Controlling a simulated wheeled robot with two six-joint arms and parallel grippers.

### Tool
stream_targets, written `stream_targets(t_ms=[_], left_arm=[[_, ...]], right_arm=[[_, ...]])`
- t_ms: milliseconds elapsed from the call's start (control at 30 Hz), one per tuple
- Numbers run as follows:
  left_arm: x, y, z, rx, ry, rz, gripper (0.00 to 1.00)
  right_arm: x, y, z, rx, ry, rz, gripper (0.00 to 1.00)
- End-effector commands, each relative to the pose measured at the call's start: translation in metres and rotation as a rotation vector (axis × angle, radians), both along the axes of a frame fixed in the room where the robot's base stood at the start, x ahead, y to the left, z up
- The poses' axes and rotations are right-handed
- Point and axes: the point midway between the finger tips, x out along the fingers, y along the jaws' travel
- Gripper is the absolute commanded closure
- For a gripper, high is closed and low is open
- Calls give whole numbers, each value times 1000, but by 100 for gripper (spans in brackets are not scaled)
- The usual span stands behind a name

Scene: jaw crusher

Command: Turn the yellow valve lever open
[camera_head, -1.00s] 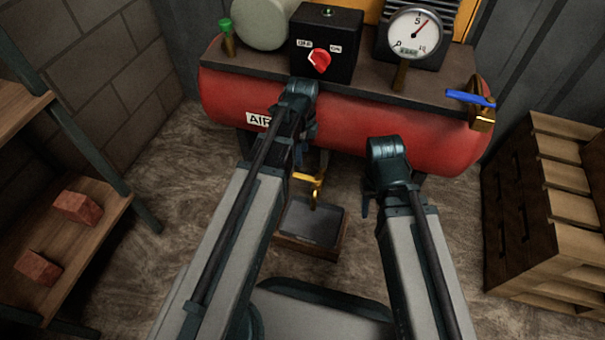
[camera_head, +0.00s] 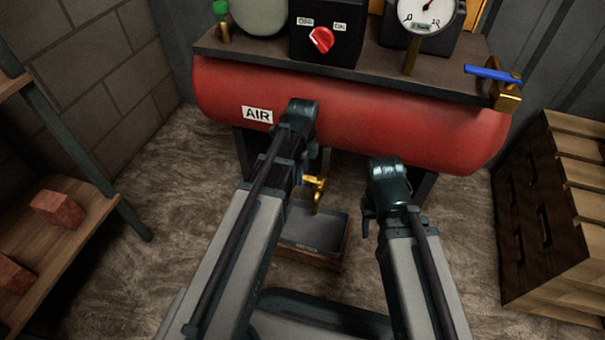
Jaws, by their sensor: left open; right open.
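The yellow valve lever (camera_head: 318,182) shows below the red air tank (camera_head: 400,125), on a small brass-coloured drain valve. My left arm partly hides it. My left gripper (camera_head: 303,172) points down under the tank's front, just left of the lever. It is open; the view is too small to tell whether it touches the lever. My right gripper (camera_head: 368,222) is open and empty, hanging lower right of the valve and apart from it.
A blue-handled valve (camera_head: 492,74) is at the tank's right end. Wooden crates (camera_head: 550,215) stand at right, a shelf with bricks (camera_head: 58,208) at left.

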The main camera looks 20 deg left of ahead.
Motion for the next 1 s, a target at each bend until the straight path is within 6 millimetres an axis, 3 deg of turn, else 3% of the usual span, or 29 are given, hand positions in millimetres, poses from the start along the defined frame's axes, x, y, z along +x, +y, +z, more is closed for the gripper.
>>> stream_targets(t_ms=[100, 400, 1000], left_arm=[[0, 0, 1, 0, 0, 0, 49], [0, 0, 0, 0, 0, 0, 100], [0, 0, 0, 0, 0, 0, 100]], right_arm=[[0, 0, 1, 0, 0, 0, 50], [0, 0, 1, 0, 0, 0, 50], [0, 0, 1, 0, 0, 0, 50]])
